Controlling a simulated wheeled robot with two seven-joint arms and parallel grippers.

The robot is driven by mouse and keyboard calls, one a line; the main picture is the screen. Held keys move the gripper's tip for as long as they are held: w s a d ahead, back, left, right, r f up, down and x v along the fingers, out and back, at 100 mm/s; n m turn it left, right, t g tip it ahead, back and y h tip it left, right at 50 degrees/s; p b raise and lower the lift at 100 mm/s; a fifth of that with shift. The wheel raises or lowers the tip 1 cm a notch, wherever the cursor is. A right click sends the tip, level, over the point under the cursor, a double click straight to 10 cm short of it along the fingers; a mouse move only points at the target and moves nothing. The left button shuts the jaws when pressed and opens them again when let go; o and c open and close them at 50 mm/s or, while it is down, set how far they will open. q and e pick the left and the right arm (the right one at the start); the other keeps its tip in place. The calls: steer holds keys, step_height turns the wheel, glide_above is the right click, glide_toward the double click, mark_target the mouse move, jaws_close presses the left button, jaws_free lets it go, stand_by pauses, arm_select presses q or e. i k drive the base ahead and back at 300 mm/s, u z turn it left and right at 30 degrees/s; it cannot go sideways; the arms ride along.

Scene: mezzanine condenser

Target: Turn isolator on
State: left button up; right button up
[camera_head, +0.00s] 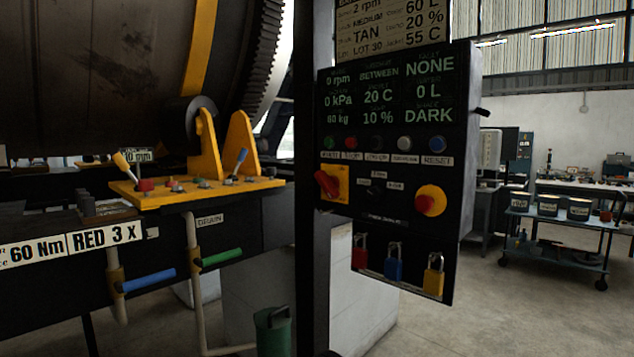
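The isolator (329,184) is a red rotary handle on a yellow plate at the left of the black control panel (398,222). Its handle sits tilted, running from upper left to lower right. The small label near it is too small to read. A red mushroom button on a yellow base (431,200) is to its right. A row of small push buttons (404,143) runs above, under a display with green text (388,87). Neither of my grippers shows in the head view.
Red, blue and yellow padlocks (393,267) hang at the panel's bottom. A dark post (307,240) stands just left of the panel. A yellow bracket with levers (200,188) and pipes with blue and green handles (222,257) are further left. Floor at right is open before a cart (560,230).

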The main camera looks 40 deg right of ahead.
mark_target(330, 184)
steer(key=z, duration=0.65)
steer(key=i, duration=1)
steer(key=z, duration=0.85)
